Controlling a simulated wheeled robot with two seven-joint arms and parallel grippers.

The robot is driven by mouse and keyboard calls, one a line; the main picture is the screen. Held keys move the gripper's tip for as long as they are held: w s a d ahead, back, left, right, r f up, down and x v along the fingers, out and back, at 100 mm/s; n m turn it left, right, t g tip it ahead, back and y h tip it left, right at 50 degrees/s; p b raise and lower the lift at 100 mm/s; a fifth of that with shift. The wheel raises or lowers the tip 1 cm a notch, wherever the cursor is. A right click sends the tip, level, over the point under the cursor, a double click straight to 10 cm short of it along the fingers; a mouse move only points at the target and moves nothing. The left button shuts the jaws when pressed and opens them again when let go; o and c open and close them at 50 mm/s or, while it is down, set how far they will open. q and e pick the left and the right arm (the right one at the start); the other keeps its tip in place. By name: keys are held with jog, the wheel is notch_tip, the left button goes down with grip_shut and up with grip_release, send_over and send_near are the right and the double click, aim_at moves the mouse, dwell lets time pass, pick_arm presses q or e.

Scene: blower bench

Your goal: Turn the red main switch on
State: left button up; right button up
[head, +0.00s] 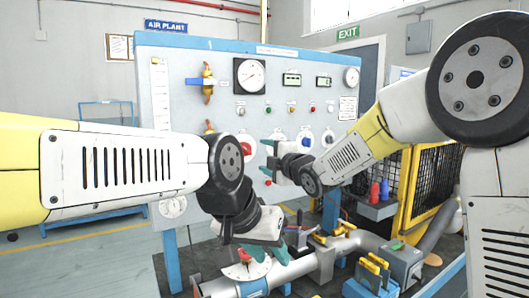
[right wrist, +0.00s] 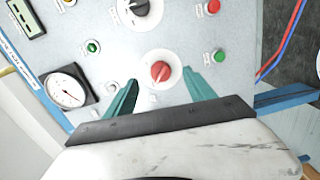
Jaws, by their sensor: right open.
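The red main switch, a red rotary knob (right wrist: 161,71) on a white round plate, is on the grey panel in the right wrist view. In the head view the red knob (head: 247,149) shows left of my right gripper (head: 268,148). My right gripper is open; in the right wrist view its teal fingers (right wrist: 160,93) are spread with the knob between and beyond their tips. I cannot tell if either finger touches the plate. My left gripper (head: 256,253) hangs low in front of the pipework, by a round dial; its opening is unclear.
A black knob (right wrist: 140,8) sits beside the red one, with a green button (right wrist: 218,56) and a red button (right wrist: 213,7) nearby. A gauge (right wrist: 66,90) is at the left. Pipework (head: 300,265) and a yellow cage (head: 420,185) stand at the lower right.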

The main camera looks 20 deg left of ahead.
aim_at(248, 151)
jog(key=shift+n+y, duration=0.4)
jog(key=shift+n, duration=0.2)
jog(key=x, duration=0.6)
jog(key=s+a+x, duration=0.1)
jog(key=x, duration=0.2)
jog(key=shift+s, duration=0.15)
jog(key=c, duration=1.4)
jog(key=shift+o, duration=0.2)
